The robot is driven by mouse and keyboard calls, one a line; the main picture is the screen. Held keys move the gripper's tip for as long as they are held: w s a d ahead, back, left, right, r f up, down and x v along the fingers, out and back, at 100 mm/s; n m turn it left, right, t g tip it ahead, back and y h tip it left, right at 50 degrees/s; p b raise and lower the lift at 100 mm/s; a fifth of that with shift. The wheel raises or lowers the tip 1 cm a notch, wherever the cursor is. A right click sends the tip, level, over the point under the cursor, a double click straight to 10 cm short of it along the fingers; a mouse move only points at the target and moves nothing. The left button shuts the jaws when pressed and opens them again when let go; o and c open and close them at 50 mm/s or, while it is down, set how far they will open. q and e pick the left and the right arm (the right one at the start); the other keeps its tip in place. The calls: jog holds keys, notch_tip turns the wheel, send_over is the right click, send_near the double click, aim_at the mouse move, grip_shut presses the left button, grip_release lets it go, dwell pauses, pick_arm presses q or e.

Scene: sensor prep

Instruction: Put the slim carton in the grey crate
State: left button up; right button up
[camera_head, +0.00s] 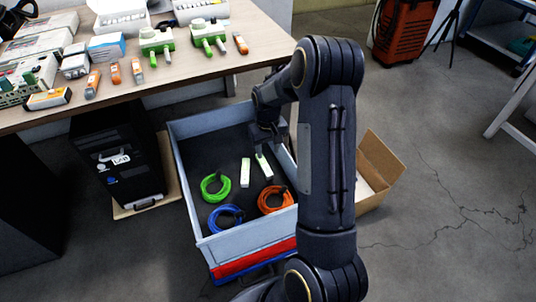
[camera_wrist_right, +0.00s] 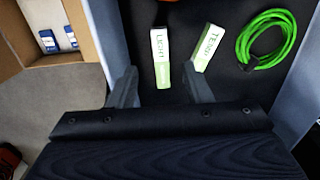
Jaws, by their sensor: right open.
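Two slim white cartons with green ends lie inside the grey crate (camera_head: 210,125). One slim carton (camera_head: 263,166) is beside my right gripper (camera_head: 267,142); in the right wrist view this carton (camera_wrist_right: 160,50) reads "LIGHT". The other carton (camera_head: 245,172) lies to its left; in the wrist view it (camera_wrist_right: 207,47) reads "TEST". My right gripper is open inside the crate area, its fingers on either side of the near end of the "LIGHT" carton in the wrist view, with gaps to it. My left gripper is out of view.
Green (camera_head: 215,187), blue (camera_head: 225,217) and orange (camera_head: 274,199) cable coils lie in the crate. A cardboard box (camera_head: 385,165) stands to its right, a black computer tower (camera_head: 118,155) to its left. The wooden table (camera_head: 190,75) behind holds several devices and boxes.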

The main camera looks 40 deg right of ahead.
jog(key=s+a+r+t+y, duration=0.1)
jog(key=s+a+r+t, duration=0.1)
jog(key=s+a+r, duration=0.4)
jog(key=s+a+r+t+y, duration=0.15)
jog(key=a+r, duration=0.25)
jog(key=r, duration=0.5)
jog(key=s+a+r+n+t+y, duration=0.1)
jog(key=s+a+r+n+t, duration=0.1)
jog(key=s+a, duration=0.9)
jog(key=s+r, duration=0.1)
jog(key=s, duration=0.3)
